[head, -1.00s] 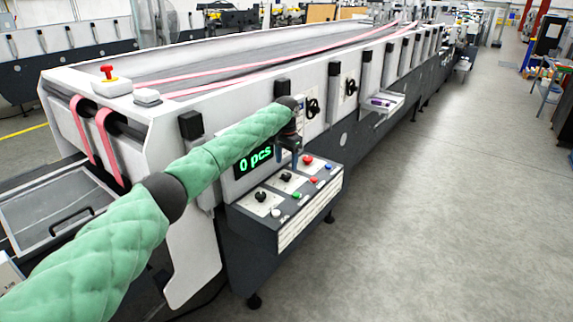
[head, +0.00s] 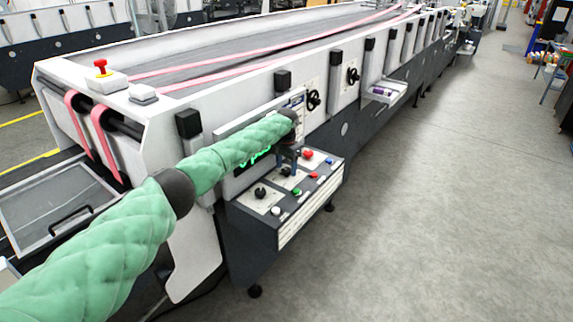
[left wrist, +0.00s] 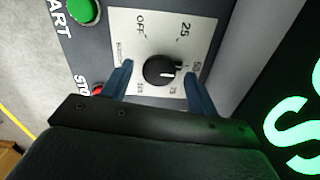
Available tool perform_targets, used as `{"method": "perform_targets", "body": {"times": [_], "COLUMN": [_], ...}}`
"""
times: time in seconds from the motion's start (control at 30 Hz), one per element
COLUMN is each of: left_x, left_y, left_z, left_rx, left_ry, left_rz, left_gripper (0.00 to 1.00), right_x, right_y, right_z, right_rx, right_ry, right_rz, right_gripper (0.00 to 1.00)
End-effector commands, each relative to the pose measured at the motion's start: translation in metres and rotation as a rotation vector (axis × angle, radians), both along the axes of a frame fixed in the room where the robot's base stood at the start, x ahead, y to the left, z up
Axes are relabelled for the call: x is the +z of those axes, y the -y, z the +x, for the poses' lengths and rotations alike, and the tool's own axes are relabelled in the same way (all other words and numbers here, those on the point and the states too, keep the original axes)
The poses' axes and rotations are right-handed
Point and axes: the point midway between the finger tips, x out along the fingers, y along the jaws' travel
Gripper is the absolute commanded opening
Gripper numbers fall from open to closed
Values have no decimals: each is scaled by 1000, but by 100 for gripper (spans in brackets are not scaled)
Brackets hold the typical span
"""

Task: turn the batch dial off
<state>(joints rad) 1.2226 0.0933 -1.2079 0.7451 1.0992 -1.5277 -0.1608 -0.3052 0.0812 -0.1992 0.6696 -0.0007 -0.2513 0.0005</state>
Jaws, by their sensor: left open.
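The batch dial (left wrist: 160,71) is a black round knob on a white plate, with OFF, 25, 50, 75 and other marks around it. Its white pointer line is on the side towards 50 and 75, away from OFF; the exact mark is hard to tell. My left gripper (left wrist: 160,85) is open, with one blue finger on each side of the knob; contact cannot be made out. In the head view my left gripper (head: 288,161) points down over the back part of the control box (head: 262,230), partly covering the dial there. My right gripper is not in view.
A second black knob (head: 260,193), a green button (head: 297,191), a red button (head: 308,155) and a white button (head: 276,211) are on the same box. The green-lit display (head: 254,160) is mostly behind my arm. Open floor (head: 430,220) lies to the right.

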Motion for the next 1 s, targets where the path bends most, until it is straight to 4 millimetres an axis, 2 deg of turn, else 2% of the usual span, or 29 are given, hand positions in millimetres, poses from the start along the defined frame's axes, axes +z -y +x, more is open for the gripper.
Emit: {"method": "perform_targets", "body": {"times": [0.37,0.47,0.6,1.0], "left_x": [-5,-5,-5,-4], "left_y": [0,0,0,1], "left_z": [0,0,0,0], "left_rx": [0,0,0,59], "left_ry": [0,0,0,1], "left_rz": [0,0,0,-2], "left_gripper": [59,44,16,15], "right_x": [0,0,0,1], "right_y": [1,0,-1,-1], "right_z": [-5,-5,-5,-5], "right_rx": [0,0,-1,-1], "right_ry": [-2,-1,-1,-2], "right_rz": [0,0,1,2], "right_gripper": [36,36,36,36]}}
